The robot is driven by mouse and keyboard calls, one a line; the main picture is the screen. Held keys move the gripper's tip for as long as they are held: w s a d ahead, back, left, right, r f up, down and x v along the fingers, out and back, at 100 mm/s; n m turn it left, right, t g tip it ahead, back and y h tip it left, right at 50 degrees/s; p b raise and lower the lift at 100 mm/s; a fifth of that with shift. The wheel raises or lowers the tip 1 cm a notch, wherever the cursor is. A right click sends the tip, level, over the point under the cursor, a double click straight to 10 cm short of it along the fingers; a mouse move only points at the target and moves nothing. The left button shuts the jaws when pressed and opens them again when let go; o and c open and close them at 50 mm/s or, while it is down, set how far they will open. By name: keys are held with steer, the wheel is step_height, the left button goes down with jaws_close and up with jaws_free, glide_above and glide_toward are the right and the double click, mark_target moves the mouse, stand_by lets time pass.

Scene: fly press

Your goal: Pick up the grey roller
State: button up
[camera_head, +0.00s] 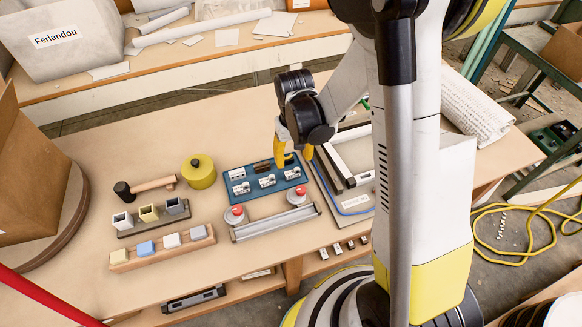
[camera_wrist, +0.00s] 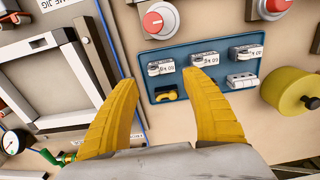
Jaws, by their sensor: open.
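My gripper (camera_head: 293,153) is open and empty, above the far right part of a blue tray (camera_head: 228,192). In the wrist view my gripper (camera_wrist: 160,76) has its yellow fingers spread, with part of the blue tray (camera_wrist: 180,53) showing beyond them. A dark piece (camera_head: 262,167) is in the far row. I cannot tell for sure which piece is the grey roller.
A metal rail fixture (camera_head: 277,224) with red buttons stands in front of the tray. A yellow round container (camera_head: 199,171), a hammer (camera_head: 146,187) and two block racks are left. A framed fixture (camera_head: 345,165) is right. Bare tabletop lies behind the tray.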

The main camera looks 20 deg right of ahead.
mark_target(293, 173)
step_height(293, 173, down, 8)
steer(key=b, duration=0.3)
steer(key=shift+s+a+r, duration=0.1)
steer(key=shift+r, duration=0.25)
steer(key=c, duration=0.9)
